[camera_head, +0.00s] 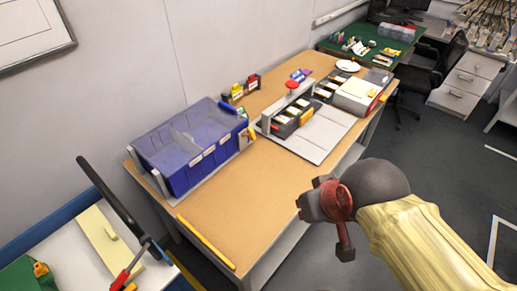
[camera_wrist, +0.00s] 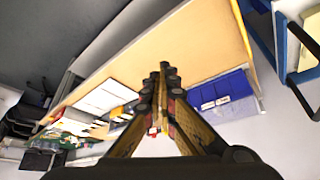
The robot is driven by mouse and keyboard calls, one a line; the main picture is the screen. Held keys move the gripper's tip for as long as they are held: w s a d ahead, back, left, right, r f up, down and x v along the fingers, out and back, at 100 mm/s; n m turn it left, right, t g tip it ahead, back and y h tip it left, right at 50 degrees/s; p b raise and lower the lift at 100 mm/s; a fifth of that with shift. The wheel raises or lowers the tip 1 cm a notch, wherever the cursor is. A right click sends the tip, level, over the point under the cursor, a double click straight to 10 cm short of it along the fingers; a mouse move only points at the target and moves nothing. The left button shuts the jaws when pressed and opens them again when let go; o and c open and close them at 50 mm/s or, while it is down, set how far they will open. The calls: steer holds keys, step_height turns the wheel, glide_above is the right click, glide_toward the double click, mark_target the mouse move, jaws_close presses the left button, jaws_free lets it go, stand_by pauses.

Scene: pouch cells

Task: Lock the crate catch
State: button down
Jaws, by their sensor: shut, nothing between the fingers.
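A blue crate (camera_head: 188,148) with a divided, see-through top sits at the left back of the wooden table, against grey brackets. It also shows in the wrist view (camera_wrist: 222,95), right of my gripper. A small yellow part (camera_head: 251,134) is at the crate's right end; I cannot tell whether it is the catch, nor how the catch stands. My gripper (camera_wrist: 166,72) is shut and empty, its fingertips together in the wrist view. In the head view it hangs in front of the table's right front edge, well apart from the crate; its fingertips are hard to make out.
A light mat (camera_head: 322,135) with a black tray of cells (camera_head: 292,118) and a red knob (camera_head: 292,85) lies right of the crate. A yellow strip (camera_head: 207,242) lies along the table's front left edge. The table (camera_head: 235,205) is bare in front of the crate.

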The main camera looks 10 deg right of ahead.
steer(key=w+a+f+m+g+y+p, duration=0.4)
steer(key=w+a+f+m+g+y, duration=0.15)
steer(key=w+f+m+y, duration=0.6)
steer(key=w+d+f+m+t+p, duration=0.1)
steer(key=w+d+f+m+t, duration=0.3)
steer(key=d+m+t, duration=0.1)
steer(key=w+d+f+m+t+p, duration=0.1)
steer(key=w+d+f+m+t, duration=0.3)
steer(key=d+m+t, duration=0.1)
steer(key=w+d+f+m+t+p, duration=0.1)
steer(key=w+d+f+m+t, duration=0.3)
steer(key=d+m, duration=0.3)
steer(key=shift+w+f+t, duration=0.25)
steer(key=shift+w+t, duration=0.35)
steer(key=shift+t, duration=0.05)
steer(key=b, duration=0.4)
glide_toward(248, 134)
steer(key=w+a+f, duration=0.1)
steer(key=f, duration=0.1)
steer(key=w+a+f, duration=0.1)
steer(key=w, duration=0.1)
steer(key=shift+w+a+f, duration=0.2)
steer(key=shift+w+f, duration=0.05)
steer(key=shift+f, duration=0.15)
